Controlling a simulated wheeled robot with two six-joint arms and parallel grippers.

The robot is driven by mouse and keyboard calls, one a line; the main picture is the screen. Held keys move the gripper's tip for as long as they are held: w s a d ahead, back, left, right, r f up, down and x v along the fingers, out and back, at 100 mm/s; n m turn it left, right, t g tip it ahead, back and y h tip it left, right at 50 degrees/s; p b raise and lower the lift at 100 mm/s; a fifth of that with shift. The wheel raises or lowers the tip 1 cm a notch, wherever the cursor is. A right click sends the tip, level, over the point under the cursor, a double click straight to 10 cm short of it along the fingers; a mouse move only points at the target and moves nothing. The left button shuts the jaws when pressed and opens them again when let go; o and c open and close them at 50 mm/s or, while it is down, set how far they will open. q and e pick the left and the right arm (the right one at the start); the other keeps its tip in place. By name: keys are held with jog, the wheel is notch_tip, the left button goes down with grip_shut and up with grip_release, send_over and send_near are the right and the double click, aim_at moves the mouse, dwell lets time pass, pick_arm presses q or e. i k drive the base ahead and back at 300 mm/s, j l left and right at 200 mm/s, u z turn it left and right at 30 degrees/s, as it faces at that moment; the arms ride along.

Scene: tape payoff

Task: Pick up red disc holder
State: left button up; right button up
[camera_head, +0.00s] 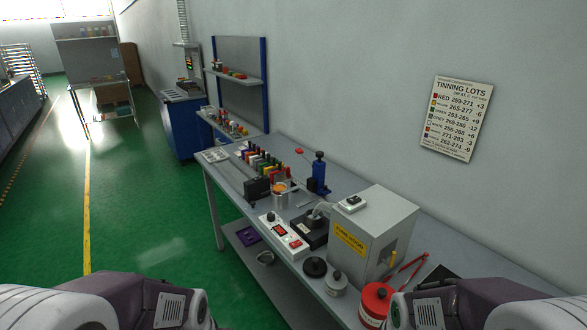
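A red round container with a dark knob on its lid (376,303) stands at the near right of the workbench (230,178), partly cut off by my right arm. A row of small coloured holders (262,160), some of them red, stands toward the far end of the bench. I cannot tell which red item is the disc holder. Only purple-grey links of my two arms show at the bottom corners. Neither gripper is in view.
A grey fume hood box (375,232) stands on the bench, with a red-and-white control unit (284,236) and a blue bottle-like device (319,173) nearby. A lower shelf (250,237) runs under the bench. Green floor at the left is open.

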aim_at(281, 170)
jog(key=i+j+z, duration=0.45)
jog(key=j, duration=0.25)
jog(key=i+j+z, duration=0.45)
jog(key=j, duration=0.45)
jog(key=i+j+z, duration=0.2)
jog(key=j+z, duration=0.25)
jog(key=j, duration=0.5)
jog(key=j+z, duration=0.45)
jog(key=j, duration=0.55)
jog(key=j+z, duration=0.45)
jog(key=j, duration=0.6)
jog(key=i, duration=0.35)
